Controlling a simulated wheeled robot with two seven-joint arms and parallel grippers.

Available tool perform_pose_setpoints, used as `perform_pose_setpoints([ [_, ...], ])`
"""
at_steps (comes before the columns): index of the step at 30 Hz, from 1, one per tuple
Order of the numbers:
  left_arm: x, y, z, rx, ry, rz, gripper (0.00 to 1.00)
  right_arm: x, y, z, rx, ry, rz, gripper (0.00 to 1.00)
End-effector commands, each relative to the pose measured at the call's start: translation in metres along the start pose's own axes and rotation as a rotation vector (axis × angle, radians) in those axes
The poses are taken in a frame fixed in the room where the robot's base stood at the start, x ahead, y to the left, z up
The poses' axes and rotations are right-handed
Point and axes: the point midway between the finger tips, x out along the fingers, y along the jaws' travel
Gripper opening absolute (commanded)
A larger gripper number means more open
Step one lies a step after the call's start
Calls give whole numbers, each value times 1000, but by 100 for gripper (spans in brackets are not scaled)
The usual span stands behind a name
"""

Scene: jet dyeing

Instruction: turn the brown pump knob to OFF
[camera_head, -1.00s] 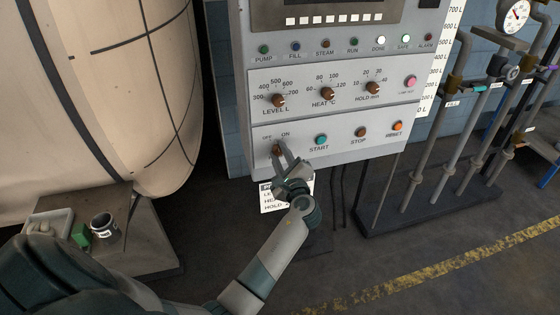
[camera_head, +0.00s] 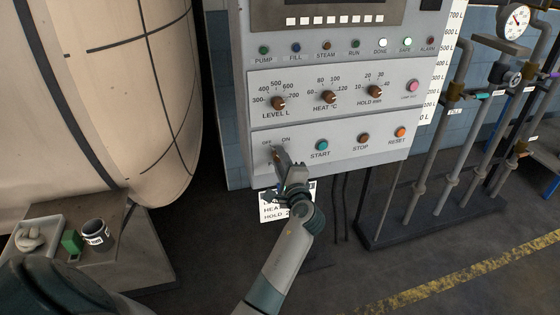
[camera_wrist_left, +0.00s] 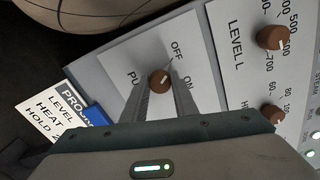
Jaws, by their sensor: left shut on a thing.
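The brown pump knob (camera_wrist_left: 159,81) sits on the lower panel of the control box, by the OFF and ON labels. In the left wrist view it is between my two finger tips, and its white mark points roughly between OFF and ON. My left gripper (camera_head: 278,158) is shut on the knob; it also shows in the left wrist view (camera_wrist_left: 160,92). In the head view the fingers hide most of the knob. My right gripper is not in view.
START (camera_head: 321,145), STOP (camera_head: 363,139) and RESET (camera_head: 400,132) buttons lie right of the knob. The level knob (camera_head: 278,103) and other brown knobs are above. A white card (camera_head: 268,207) hangs below the panel. A tank (camera_head: 120,90) stands left, pipes (camera_head: 440,150) right.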

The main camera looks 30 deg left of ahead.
Motion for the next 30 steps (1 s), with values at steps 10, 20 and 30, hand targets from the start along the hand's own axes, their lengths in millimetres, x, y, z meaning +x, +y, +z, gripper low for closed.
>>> perform_pose_setpoints([
  [10, 0, 1, 0, 1, 0, 2, 45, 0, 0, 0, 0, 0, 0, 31],
  [20, -5, 0, 0, 2, 0, 1, 45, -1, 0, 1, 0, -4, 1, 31],
  [30, -48, 0, 0, 0, 2, 3, 45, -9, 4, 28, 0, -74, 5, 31],
])
